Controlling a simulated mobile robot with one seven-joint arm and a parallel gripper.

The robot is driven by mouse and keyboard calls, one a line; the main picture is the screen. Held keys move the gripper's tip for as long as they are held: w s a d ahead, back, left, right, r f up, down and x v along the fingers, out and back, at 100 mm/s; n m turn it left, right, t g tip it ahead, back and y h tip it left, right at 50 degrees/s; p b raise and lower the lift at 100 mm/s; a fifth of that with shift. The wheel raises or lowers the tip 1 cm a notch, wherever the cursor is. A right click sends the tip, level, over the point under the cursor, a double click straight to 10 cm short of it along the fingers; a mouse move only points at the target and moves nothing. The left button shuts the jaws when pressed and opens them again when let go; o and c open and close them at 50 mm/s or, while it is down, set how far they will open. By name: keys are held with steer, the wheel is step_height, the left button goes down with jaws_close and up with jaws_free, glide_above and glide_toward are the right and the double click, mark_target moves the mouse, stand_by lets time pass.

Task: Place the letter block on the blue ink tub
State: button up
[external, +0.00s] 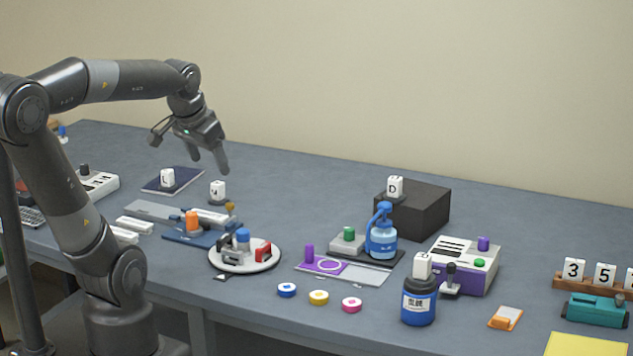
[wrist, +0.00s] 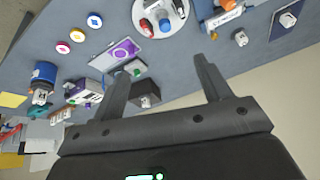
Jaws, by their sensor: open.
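A white letter block (external: 422,265) stands upright on the black lid of the blue ink tub (external: 418,306) at the front right. The tub also shows in the wrist view (wrist: 44,72), at the left. Other white letter blocks are an L block (external: 167,177) on a dark blue notebook, a block (external: 217,189) on a dark base, and a D block (external: 395,186) on a black box. My gripper (external: 191,153) is open and empty, raised above the back left of the table. Its two spread fingers show in the wrist view (wrist: 162,72) with nothing between them.
A round white tray (external: 229,263) with small items stands mid-table. A blue pump bottle (external: 382,241), the black box (external: 424,212) and a purple-white machine (external: 462,271) stand right of it. Several coloured discs lie along the front. The table's back middle is clear.

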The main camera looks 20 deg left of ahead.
steer(key=s+a+f+n, duration=0.1)
steer(key=s+a+n, duration=0.2)
steer(key=s+a, duration=0.1)
steer(key=shift+s+a+f+t, duration=0.3)
steer(key=shift+s+a+f, duration=0.1)
steer(key=shift+a, duration=0.2)
